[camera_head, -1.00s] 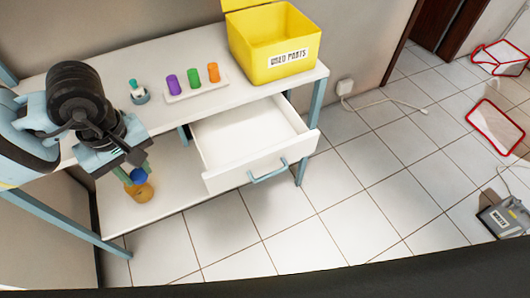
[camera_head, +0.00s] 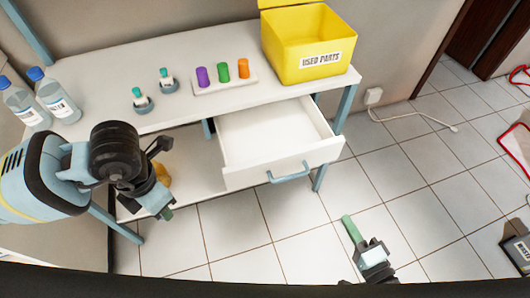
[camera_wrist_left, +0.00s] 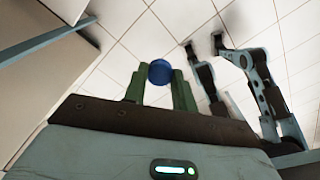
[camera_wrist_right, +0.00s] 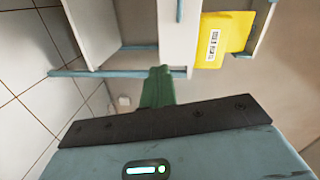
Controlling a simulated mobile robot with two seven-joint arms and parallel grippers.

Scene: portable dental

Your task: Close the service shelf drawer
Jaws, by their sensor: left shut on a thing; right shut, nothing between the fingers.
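The white service shelf drawer (camera_head: 282,166) stands pulled out of the shelf, its inside empty. A blue handle (camera_head: 290,174) is on its front. The drawer front also shows in the right wrist view (camera_wrist_right: 179,45). My right gripper (camera_head: 347,217) is shut and empty, over the floor in front and to the right of the drawer, apart from it. Its green fingers are together in its wrist view (camera_wrist_right: 160,72). My left gripper (camera_head: 168,213) is left of the drawer, in front of the shelf. In its wrist view, it is shut on a small blue round thing (camera_wrist_left: 160,72).
The shelf top (camera_head: 185,107) carries a yellow used-parts bin (camera_head: 312,52), a tray with coloured vials (camera_head: 222,84), two small holders (camera_head: 143,104) and two bottles (camera_head: 58,103). An orange thing (camera_head: 161,173) is partly hidden behind my left gripper. Tiled floor lies clear before the drawer.

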